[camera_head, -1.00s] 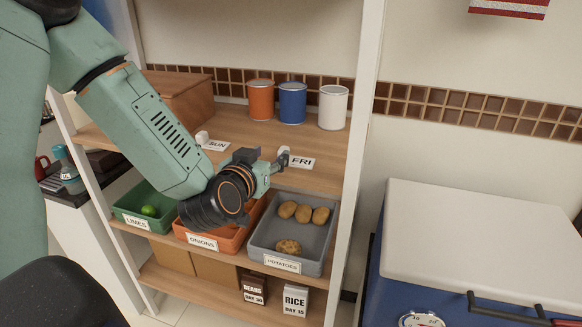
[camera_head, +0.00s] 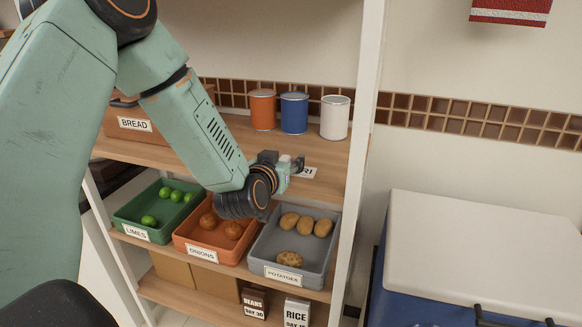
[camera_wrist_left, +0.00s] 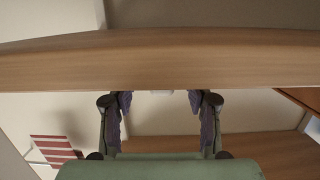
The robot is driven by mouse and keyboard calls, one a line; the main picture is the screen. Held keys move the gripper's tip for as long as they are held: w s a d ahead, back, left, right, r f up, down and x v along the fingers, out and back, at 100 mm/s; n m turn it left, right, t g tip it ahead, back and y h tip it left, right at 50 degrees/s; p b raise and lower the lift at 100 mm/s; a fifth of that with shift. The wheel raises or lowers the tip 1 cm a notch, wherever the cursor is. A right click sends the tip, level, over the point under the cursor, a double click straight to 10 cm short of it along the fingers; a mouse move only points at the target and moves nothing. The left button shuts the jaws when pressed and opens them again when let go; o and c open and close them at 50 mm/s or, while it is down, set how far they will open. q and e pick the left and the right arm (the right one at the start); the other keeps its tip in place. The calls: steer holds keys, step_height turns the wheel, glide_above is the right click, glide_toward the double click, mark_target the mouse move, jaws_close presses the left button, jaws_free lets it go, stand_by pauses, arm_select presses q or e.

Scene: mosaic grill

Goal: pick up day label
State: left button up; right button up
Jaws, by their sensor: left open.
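A white day label (camera_head: 309,172) lies on the upper wooden shelf, mostly hidden behind my left gripper; only the end of its lettering shows. My left gripper (camera_head: 297,164) is open at the label, close above the shelf. In the left wrist view the two fingers (camera_wrist_left: 160,100) stand wide apart below the shelf's front edge (camera_wrist_left: 160,62). A small white patch (camera_wrist_left: 161,92) shows between them, perhaps the label. I cannot tell whether the fingers touch it. No second day label shows now. My right gripper is not in view.
Orange (camera_head: 262,110), blue (camera_head: 294,113) and white (camera_head: 334,118) cans stand behind the label. A bread box (camera_head: 125,122) is at left. Bins of limes (camera_head: 139,233), onions (camera_head: 202,252) and potatoes (camera_head: 283,275) sit below. A shelf post (camera_head: 362,150) and a cooler (camera_head: 470,240) are at right.

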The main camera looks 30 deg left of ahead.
mark_target(284, 157)
arm_select(q)
steer(key=shift+a, duration=0.1)
steer(key=shift+c, duration=0.4)
steer(key=shift+a, duration=0.1)
steer(key=c, duration=0.7)
jaws_close()
step_height(284, 157, up, 9)
steer(key=shift+r+p, duration=0.1)
steer(key=shift+p, duration=1.1)
steer(key=shift+r, duration=0.4)
steer(key=shift+f, duration=0.1)
